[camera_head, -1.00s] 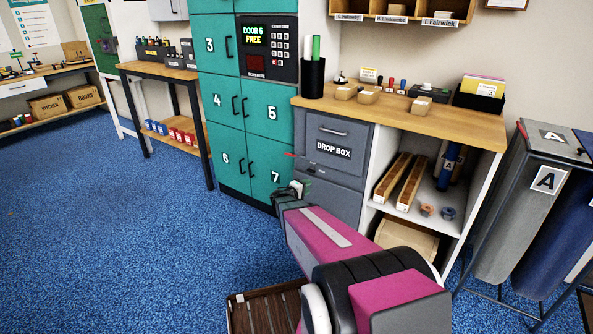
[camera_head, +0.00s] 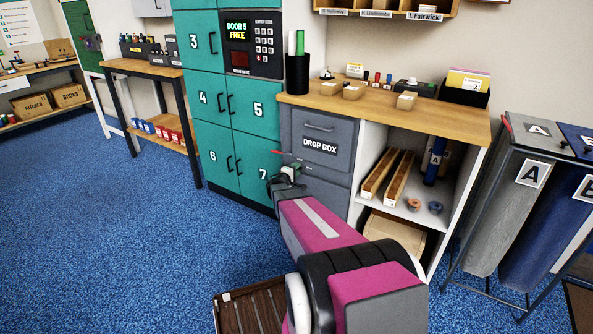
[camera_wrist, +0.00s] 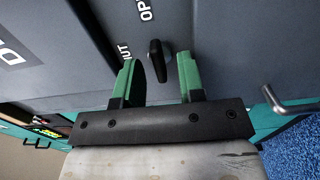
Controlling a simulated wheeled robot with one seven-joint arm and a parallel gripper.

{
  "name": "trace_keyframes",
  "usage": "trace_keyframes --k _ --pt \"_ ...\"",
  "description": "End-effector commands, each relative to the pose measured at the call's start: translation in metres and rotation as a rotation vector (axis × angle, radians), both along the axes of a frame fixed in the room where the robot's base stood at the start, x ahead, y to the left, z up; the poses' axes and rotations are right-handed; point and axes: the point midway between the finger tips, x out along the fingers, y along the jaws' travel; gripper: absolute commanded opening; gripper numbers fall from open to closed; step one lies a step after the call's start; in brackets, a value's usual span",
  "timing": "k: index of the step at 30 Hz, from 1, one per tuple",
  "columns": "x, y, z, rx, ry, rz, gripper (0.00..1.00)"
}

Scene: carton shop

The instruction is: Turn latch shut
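The latch (camera_wrist: 156,61) is a small black handle on the grey front of the drop box (camera_head: 336,165). In the wrist view it lies lengthwise up and down the picture, its upper end towards lettering that reads "OP". Other lettering, partly hidden by the left finger, reads "UT". My gripper (camera_wrist: 159,75) is open, with one green finger on each side of the latch and visible gaps between. I cannot tell how deep the fingertips reach. In the head view my gripper (camera_head: 288,175) is at the drop box's lower left and the latch is hidden.
Teal lockers (camera_head: 207,160) stand directly left of the drop box. A bare metal handle (camera_wrist: 285,103) is right of my gripper in the wrist view. An open shelf (camera_head: 408,212) with long cartons is to the right. Blue floor (camera_head: 100,230) is free at left.

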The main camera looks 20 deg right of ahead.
Motion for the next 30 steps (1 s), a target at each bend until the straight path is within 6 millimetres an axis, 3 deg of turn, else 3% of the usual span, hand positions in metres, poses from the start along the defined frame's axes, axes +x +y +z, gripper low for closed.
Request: trace_keyframes --k 13,16,17,30 --pt "0.0059 -0.0079 0.0001 0.001 0.001 0.0 0.36" --pt "0.006 -0.0078 0.0001 0.0 0.0 0.0 0.04" --pt "0.0059 -0.0078 0.0001 0.0 0.0 0.0 0.02" --pt "0.0057 -0.0077 -0.0001 -0.047 0.061 -0.001 0.02"
